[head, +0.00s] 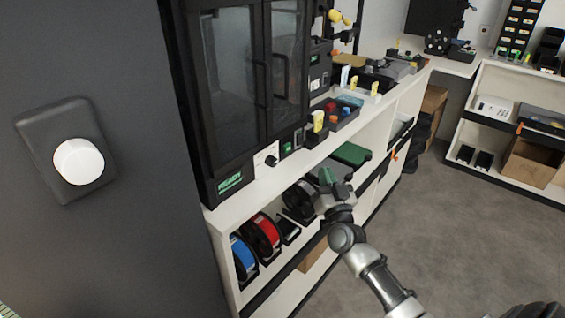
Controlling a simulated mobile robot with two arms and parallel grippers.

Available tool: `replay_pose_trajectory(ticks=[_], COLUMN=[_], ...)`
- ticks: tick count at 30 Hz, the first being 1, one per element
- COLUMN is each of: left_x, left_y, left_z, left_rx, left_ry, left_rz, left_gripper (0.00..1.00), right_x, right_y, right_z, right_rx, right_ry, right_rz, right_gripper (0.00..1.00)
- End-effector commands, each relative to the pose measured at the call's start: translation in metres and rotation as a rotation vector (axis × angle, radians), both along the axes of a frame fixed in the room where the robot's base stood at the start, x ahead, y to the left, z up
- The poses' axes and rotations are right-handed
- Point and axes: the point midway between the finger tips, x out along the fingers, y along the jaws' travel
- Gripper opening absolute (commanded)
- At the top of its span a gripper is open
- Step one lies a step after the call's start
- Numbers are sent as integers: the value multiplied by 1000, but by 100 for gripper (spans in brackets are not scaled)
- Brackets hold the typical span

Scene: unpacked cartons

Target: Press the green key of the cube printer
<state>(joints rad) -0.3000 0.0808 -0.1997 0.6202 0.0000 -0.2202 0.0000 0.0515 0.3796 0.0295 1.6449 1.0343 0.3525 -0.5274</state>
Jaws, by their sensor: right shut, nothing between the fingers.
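The cube printer appears to be the tall dark cabinet (228,85) with glass doors on the white counter. Its lit panel (229,183) reads READY in green. A small green patch (287,149), possibly the green key, shows at its lower right front; it is too small to be sure. My right gripper (326,178) is shut and empty, in front of the counter's edge, below and right of that patch and apart from it. My left gripper is out of view.
Blue and red spools (264,234) sit on the shelf under the counter. Small bins with coloured items (340,112) stand on the counter right of the printer. A grey wall with a white knob (79,160) is close on the left. The floor (450,230) at right is clear.

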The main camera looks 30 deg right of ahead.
Motion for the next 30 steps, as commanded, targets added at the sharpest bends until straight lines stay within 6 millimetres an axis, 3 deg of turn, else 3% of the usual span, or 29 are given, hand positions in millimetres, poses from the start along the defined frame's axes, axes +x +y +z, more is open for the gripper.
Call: replay_pose_trajectory(ticks=[3, 6, 19, 30], left_x=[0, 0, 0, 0], left_y=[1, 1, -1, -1], left_z=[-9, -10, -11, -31], left_rx=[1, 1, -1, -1], left_ry=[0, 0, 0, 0], left_rz=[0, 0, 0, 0], left_gripper=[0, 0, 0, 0], right_x=[-3, -4, -2, 40], right_y=[-3, -5, -4, 13], right_z=[21, 30, 31, 29], right_rx=[9, 15, 17, 18], right_ry=[-71, -95, -99, -101], right_rz=[-10, -14, -14, -14], right_gripper=[0, 0, 0, 0])
